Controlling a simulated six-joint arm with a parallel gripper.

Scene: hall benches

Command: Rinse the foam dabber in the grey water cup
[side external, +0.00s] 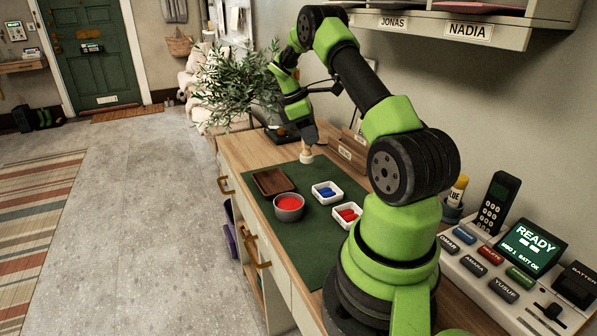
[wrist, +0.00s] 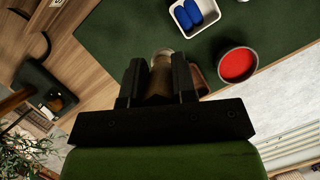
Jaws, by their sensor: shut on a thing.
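My gripper (side external: 308,140) is shut on the foam dabber (side external: 306,157), near the far end of the green mat. The dabber has a tan handle and a pale round foam end that points down; I cannot tell whether the foam touches the mat. In the wrist view the dabber (wrist: 160,82) shows between my two black fingers, its lower part partly hidden. The grey cup (side external: 289,214) stands on the mat nearer the camera, apart from the dabber, and holds bright red contents. The cup also shows in the wrist view (wrist: 255,66), to the right of the fingers.
A brown wooden tray (side external: 272,181) lies between the cup and my gripper. White dishes with blue pieces (side external: 317,194) and red pieces (side external: 340,219) stand on the green mat (side external: 300,250). A leafy plant (side external: 240,85) stands behind the bench. A console (side external: 530,243) is at right.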

